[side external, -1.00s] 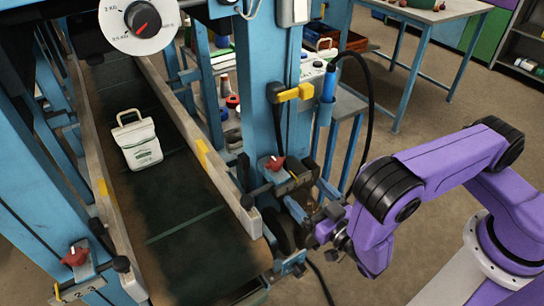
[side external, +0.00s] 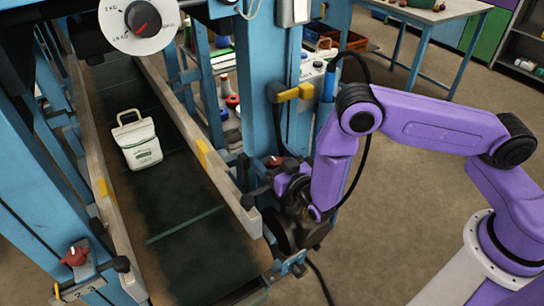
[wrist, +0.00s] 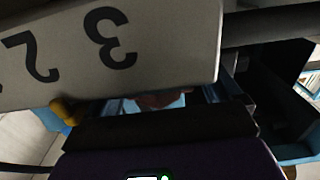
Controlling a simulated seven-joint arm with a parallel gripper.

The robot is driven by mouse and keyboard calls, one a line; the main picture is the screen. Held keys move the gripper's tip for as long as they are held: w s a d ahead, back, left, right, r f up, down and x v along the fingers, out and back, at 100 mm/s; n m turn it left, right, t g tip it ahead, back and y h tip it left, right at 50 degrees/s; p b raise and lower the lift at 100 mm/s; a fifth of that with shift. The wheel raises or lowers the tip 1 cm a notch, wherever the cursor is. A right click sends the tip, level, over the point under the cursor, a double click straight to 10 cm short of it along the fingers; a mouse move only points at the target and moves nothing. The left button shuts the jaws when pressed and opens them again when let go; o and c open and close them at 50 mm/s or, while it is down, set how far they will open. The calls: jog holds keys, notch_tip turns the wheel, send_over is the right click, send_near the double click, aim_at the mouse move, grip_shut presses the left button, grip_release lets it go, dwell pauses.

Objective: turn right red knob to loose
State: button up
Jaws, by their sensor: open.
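The right red knob (side external: 276,161) sits on a bracket on the blue post beside the conveyor, and only its top shows in the side view. My gripper (side external: 280,178) is open at the knob, just in front of and below it. Whether the fingers touch the knob is hidden. In the wrist view, a dim reddish patch, probably the knob (wrist: 160,100), shows beyond the dark gripper edge. A pale scale plate (wrist: 110,45) with an upside-down 2 and 3 fills the upper part of that view.
A left red knob (side external: 75,257) sits on a matching bracket across the conveyor (side external: 185,235). A yellow lever (side external: 295,93) and a black cable (side external: 367,125) are close to my arm. Open floor lies to the right.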

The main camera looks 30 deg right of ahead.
jog(key=shift+w, duration=0.2)
jog(key=shift+c, duration=0.3)
jog(key=c, duration=0.9)
jog(key=shift+y, duration=0.3)
jog(key=shift+a+n+g+y, duration=0.15)
jog(key=shift+n+y, duration=0.6)
jog(key=shift+y, duration=0.25)
jog(key=shift+a+n+g+y, duration=0.1)
jog(key=shift+n+g+y, duration=0.05)
jog(key=shift+n+y, duration=0.75)
jog(key=shift+s, duration=0.1)
jog(key=o, duration=1)
jog(key=shift+c, duration=0.2)
